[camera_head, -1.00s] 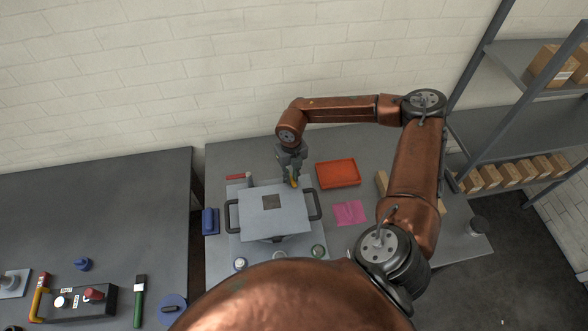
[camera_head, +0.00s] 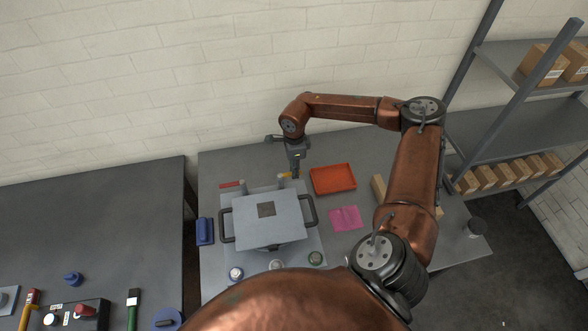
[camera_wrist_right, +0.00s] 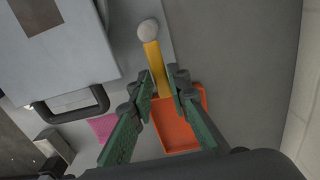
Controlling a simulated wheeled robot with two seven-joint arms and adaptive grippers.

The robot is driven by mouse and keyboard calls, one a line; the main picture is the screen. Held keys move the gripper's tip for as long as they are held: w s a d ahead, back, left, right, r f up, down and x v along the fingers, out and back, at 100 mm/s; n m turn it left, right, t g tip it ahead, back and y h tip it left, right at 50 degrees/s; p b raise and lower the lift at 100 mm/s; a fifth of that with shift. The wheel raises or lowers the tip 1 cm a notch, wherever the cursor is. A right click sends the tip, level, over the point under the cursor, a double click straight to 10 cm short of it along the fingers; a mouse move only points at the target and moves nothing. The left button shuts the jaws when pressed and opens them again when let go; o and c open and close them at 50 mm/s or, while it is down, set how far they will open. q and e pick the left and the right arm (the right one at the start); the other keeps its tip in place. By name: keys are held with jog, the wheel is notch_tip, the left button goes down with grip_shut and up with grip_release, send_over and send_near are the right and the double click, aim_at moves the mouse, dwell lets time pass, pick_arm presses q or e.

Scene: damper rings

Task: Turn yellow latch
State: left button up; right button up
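The yellow latch (camera_wrist_right: 155,68) is a flat bar with a round grey knob (camera_wrist_right: 148,30) at one end, seen in the right wrist view. In the head view the latch (camera_head: 285,175) shows as a small yellow piece behind the grey lidded box (camera_head: 285,222). My right gripper (camera_wrist_right: 163,78) has one finger on each side of the bar's free end, close against both edges, and seems shut on it. In the head view my right gripper (camera_head: 295,173) is just right of the yellow piece. My left gripper is not in view.
An orange tray (camera_head: 333,179) lies right of the latch, with a pink cloth (camera_head: 345,218) in front of it. The box has a dark side handle (camera_head: 310,210). A second grey post (camera_head: 243,186) stands behind the box. A white wall is behind the table.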

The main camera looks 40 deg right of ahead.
jog(key=o, duration=0.4)
jog(key=shift+r, duration=0.1)
jog(key=shift+c, duration=0.2)
jog(key=shift+r, duration=0.1)
jog(key=shift+a+r+p, duration=0.1)
jog(key=shift+r+p, duration=0.55)
jog(key=shift+r, duration=0.25)
notch_tip(320, 180, up, 6)
jog(key=p, duration=0.3)
jog(key=shift+p, duration=0.3)
